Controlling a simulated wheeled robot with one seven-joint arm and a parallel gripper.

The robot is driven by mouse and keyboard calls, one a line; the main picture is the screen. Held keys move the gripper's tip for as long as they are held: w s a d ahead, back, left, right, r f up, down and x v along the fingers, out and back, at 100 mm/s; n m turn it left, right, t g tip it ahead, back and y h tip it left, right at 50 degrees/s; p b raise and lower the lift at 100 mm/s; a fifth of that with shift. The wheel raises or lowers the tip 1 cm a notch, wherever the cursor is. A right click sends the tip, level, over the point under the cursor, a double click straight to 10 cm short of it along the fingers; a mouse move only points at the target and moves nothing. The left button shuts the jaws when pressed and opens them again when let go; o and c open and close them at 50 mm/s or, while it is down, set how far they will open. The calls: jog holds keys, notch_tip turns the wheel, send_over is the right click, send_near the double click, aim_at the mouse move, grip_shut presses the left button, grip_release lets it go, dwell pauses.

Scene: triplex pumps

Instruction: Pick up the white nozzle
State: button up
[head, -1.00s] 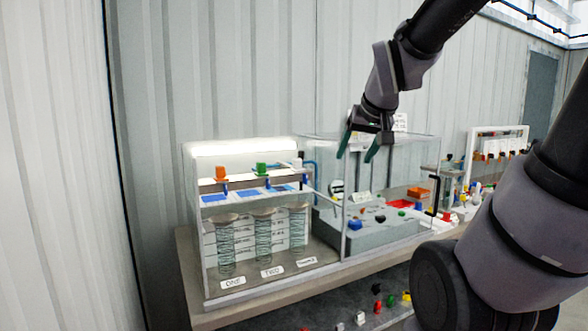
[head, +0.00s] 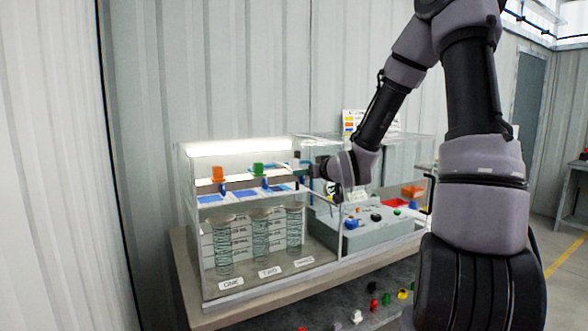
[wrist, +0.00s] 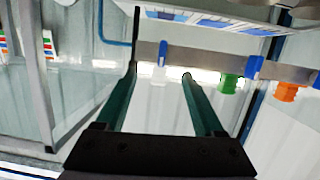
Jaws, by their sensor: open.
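The white nozzle (wrist: 160,76) shows pale against the bright panel in the wrist view, beyond and between the fingertips. Its outline is faint, and I cannot tell whether the fingers touch it. My gripper (wrist: 160,73) is open, with its two green fingers on either side of the nozzle in that view. In the head view my gripper (head: 300,171) reaches sideways to the right end of the nozzle row, and my wrist partly hides that end.
A green nozzle (head: 258,169) and an orange nozzle (head: 218,174) stand left along the same rail. Below are several coiled glass columns (head: 260,235). A clear case (head: 415,165) with a grey block (head: 375,233) and small coloured parts stands to the right.

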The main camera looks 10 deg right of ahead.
aim_at(290, 159)
jog(key=w+t, duration=0.1)
jog(key=r+t+y, duration=0.1)
jog(key=shift+w+a+r+t, duration=0.2)
jog(key=shift+w+a+t, duration=0.1)
jog(key=shift+w, duration=0.1)
jog(key=x, duration=1)
jog(key=shift+w+a+r, duration=0.1)
jog(key=shift+w+r, duration=0.05)
grip_shut()
